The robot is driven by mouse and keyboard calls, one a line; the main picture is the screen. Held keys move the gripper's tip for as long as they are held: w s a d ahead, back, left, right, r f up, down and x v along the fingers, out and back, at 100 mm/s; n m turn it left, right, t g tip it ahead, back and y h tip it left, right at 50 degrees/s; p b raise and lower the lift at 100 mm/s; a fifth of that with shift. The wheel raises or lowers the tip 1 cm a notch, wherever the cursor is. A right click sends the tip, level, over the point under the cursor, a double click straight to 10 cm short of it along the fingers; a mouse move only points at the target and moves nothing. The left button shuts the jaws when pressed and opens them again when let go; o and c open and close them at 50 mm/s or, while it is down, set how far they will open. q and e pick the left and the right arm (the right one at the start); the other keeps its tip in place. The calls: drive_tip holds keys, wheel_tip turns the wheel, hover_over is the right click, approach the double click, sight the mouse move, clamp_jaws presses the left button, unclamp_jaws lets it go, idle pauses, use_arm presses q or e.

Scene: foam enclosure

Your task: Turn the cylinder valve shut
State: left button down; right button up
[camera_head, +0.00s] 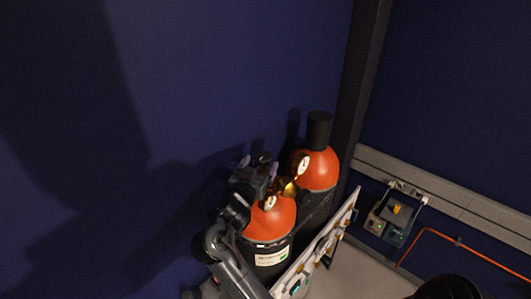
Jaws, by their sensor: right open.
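Two gas cylinders with orange-red domed tops and dark bodies stand side by side. The front cylinder (272,221) carries a white label, a brass regulator (290,188) and round white gauges. The rear cylinder (318,168) has a tall black cap. My right gripper (258,165) is open at the top of the front cylinder. Its two pale fingertips stand on either side of a dark valve knob (264,158). I cannot tell whether they touch it. My right arm and gripper hide part of the front cylinder and most of its valve. My left gripper is not in view.
A pale panel (318,247) with several fittings stands right of the cylinders. Further right are a small device with a yellow part (396,209), a grey wall rail (460,204) and an orange pipe (465,245). A dark blue wall is close behind the cylinders.

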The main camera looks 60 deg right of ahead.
sight(265, 156)
drive_tip(key=shift+w+d+p, duration=0.2)
drive_tip(key=shift+d+p, duration=0.05)
drive_tip(key=shift+d, duration=0.65)
drive_tip(key=shift+w+d+p, duration=0.15)
drive_tip(key=shift+d+p, duration=0.05)
drive_tip(key=shift+d, duration=0.65)
drive_tip(key=shift+w+d+p, duration=0.2)
drive_tip(key=shift+d+p, duration=0.05)
drive_tip(key=shift+d, duration=0.65)
drive_tip(key=c, duration=1.1)
